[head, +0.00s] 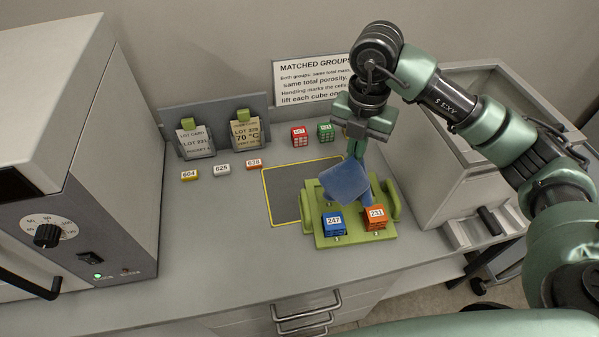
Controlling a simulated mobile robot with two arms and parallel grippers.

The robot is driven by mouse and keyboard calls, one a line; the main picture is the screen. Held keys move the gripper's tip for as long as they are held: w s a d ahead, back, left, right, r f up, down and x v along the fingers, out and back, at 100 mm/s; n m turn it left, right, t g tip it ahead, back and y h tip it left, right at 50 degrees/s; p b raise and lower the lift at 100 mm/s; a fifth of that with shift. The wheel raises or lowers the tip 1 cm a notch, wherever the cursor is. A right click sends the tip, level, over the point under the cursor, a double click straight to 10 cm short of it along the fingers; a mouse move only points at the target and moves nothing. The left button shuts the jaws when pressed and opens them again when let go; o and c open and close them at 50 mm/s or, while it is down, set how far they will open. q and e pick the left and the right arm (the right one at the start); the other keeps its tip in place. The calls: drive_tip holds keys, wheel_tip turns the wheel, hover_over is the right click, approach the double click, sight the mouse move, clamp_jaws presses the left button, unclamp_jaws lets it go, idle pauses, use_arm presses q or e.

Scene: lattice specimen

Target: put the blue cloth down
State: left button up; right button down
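The blue cloth (347,184) is bunched and hangs from my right gripper (357,153), whose fingers point down and are shut on its top. The cloth is over the back part of a green tray (326,242) and hides some of it. I cannot tell whether its lower edge touches the tray. My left gripper is not in view.
A blue cube (333,223) and an orange cube (375,217) sit at the tray's front. A red cube (299,135) and a green cube (325,131) stand behind a yellow-outlined grey mat (285,192). An oven (70,150) stands left; the front-left counter is clear.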

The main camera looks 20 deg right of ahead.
drive_tip(key=w+a+b, duration=0.1)
drive_tip(key=w+a, duration=0.1)
drive_tip(key=a, duration=1.3)
drive_tip(key=w+a+b, duration=0.1)
drive_tip(key=w+a, duration=0.2)
drive_tip(key=a, duration=1.2)
drive_tip(key=shift+w+r+b, duration=0.2)
drive_tip(key=shift+r+b, duration=0.05)
drive_tip(key=shift+b, duration=0.15)
